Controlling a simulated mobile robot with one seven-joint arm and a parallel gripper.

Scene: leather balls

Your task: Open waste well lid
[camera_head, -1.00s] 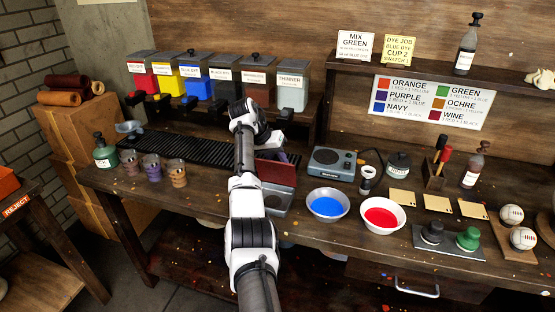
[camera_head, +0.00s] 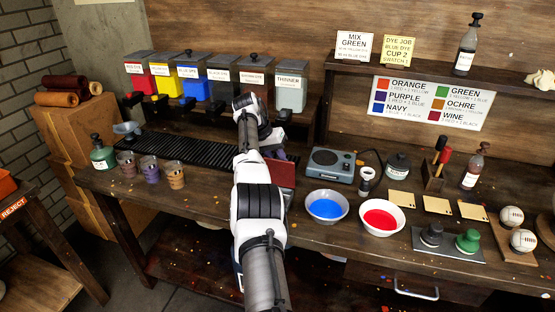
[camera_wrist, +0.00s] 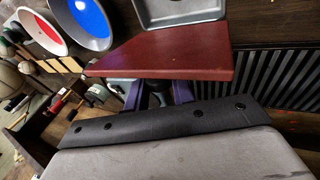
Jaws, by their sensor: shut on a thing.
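The waste well lid is a reddish-brown panel (camera_head: 284,174), raised at a tilt at the bench's middle; my arm covers its left part. In the wrist view the lid (camera_wrist: 170,52) lies just beyond the purple fingers of my gripper (camera_wrist: 160,90). The gripper is shut on the lid's edge; the exact contact is partly hidden. In the head view my gripper (camera_head: 280,155) shows only as a bit of purple behind the lid. The grey metal well (camera_wrist: 182,12) shows past the lid in the wrist view, its rim partly uncovered.
A black ribbed rack (camera_head: 190,149) lies left of the lid. Labelled dye dispensers (camera_head: 221,80) stand behind. A grey scale (camera_head: 331,164), a blue-dye bowl (camera_head: 327,206) and a red-dye bowl (camera_head: 381,217) sit close on the right. Several cups (camera_head: 149,168) stand left.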

